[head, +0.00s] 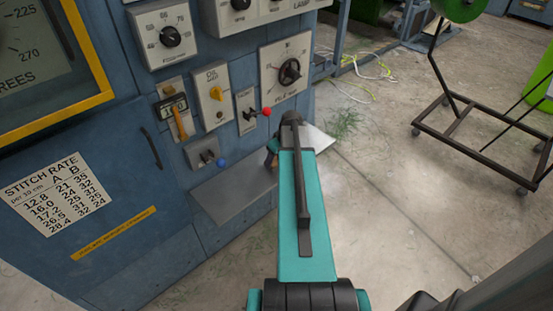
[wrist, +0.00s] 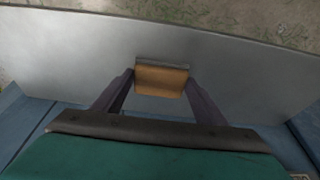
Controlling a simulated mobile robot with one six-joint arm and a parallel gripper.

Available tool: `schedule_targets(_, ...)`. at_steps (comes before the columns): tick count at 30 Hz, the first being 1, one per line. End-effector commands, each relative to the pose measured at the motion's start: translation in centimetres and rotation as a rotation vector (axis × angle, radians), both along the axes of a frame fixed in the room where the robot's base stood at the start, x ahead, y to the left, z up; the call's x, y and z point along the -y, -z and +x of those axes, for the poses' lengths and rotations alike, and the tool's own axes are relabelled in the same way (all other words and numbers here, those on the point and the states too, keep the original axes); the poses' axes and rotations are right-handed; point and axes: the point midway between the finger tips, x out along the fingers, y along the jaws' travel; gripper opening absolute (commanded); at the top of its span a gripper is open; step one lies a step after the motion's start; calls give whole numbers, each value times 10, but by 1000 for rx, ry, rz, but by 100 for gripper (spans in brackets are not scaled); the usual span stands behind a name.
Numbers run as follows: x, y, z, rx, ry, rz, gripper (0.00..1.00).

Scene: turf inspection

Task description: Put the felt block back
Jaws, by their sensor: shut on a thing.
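My gripper (wrist: 159,78) is shut on the felt block in the wrist view, with one dark finger at each side. The felt block (wrist: 162,84) is a small tan-brown block with a grey strip along its far edge. The grey metal shelf (wrist: 60,50) lies beneath it; I cannot tell whether the block touches it. In the head view the shelf (head: 232,192) juts from the blue machine's front. My teal arm reaches over its right part and hides most of the gripper and the block.
The blue machine panel (head: 110,110) stands at left, with a red-knobbed lever (head: 266,112), a blue-knobbed lever (head: 222,162) and a dial (head: 289,71) close to my arm. The shelf's left part is bare. A wheeled black frame (head: 480,140) stands on the open concrete at right.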

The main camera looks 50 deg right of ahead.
Motion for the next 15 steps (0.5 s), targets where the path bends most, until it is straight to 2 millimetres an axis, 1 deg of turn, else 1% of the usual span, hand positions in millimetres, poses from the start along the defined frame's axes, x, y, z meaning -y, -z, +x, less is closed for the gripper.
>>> schedule_targets(10, 0, 3, 0, 0, 0, 0, 45)
schedule_targets(11, 0, 3, 0, 0, 0, 0, 69)
schedule_targets(13, 0, 2, 0, 0, 0, 0, 81)
schedule_targets(14, 0, 2, 0, 0, 0, 0, 84)
schedule_targets(15, 0, 2, 0, 0, 0, 0, 84)
